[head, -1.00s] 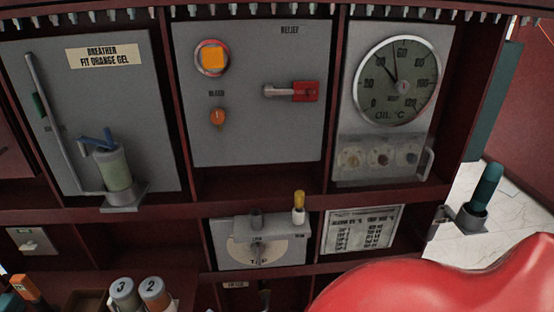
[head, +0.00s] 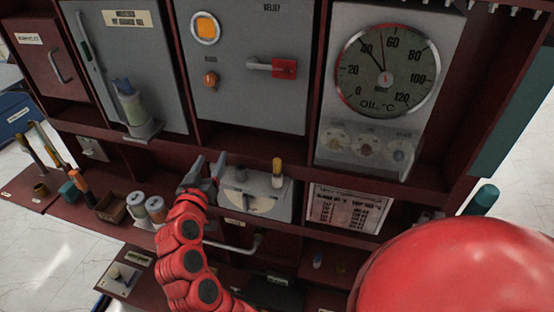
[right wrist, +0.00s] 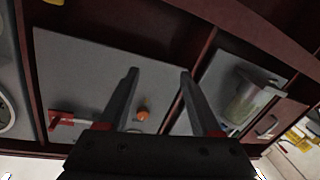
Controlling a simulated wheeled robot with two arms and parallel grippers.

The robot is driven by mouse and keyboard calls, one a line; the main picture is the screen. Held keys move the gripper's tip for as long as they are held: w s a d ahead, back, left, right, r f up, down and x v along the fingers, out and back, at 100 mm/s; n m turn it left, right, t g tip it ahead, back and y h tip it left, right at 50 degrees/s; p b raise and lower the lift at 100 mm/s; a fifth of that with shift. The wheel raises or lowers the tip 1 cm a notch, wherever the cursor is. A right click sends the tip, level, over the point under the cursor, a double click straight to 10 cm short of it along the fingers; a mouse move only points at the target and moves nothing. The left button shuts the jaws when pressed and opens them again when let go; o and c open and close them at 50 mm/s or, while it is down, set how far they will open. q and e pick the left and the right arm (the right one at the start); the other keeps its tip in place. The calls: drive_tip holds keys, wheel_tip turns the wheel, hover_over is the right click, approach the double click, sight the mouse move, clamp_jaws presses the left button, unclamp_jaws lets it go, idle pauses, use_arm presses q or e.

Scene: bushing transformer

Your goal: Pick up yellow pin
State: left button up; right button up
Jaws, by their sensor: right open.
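The yellow pin (head: 277,166) stands upright in a pale holder on top of the grey tap box (head: 240,205), below the panel with the orange lamp. A dark stub stands beside it on the box. My right gripper (head: 207,168) is open and empty, just left of the tap box and apart from the pin. In the right wrist view, its two spread fingers (right wrist: 158,80) show the grey panel and an orange knob (right wrist: 142,114) beyond them. The pin cannot be made out there. My left gripper is not in view.
A round oil gauge (head: 387,72) is above right, with a label plate (head: 347,208) below. The red handle (head: 284,69) juts from the middle panel. Numbered cylinders (head: 156,208) and tools crowd the left shelf. A teal-handled item (head: 481,199) stands at right.

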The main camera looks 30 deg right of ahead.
drive_tip(key=s+d+r+m+g+h, duration=0.1)
drive_tip(key=s+d+r+m+g, duration=0.1)
drive_tip(key=s+m+g, duration=0.15)
drive_tip(key=m+g+p, duration=0.1)
drive_tip(key=m+g, duration=0.3)
drive_tip(key=m, duration=0.1)
approach(275, 165)
drive_tip(key=shift+n, duration=0.25)
drive_tip(key=p+x, duration=0.4)
drive_tip(key=x, duration=0.4)
drive_tip(key=shift+w+d+f, duration=0.15)
drive_tip(key=shift+d+f, duration=0.15)
drive_tip(key=shift+w+d+f, duration=0.1)
drive_tip(key=shift+d, duration=0.05)
drive_tip(key=shift+w+d+p, duration=0.15)
drive_tip(key=shift+d+p, duration=0.1)
drive_tip(key=shift+p, duration=0.05)
drive_tip(key=p+x, duration=0.2)
drive_tip(key=x, duration=0.2)
drive_tip(key=shift+d+f+p, duration=0.1)
drive_tip(key=shift+d+p, duration=0.1)
drive_tip(key=shift+p, duration=0.15)
drive_tip(key=shift+d+f, duration=0.1)
drive_tip(key=shift+w, duration=0.1)
clamp_jaws()
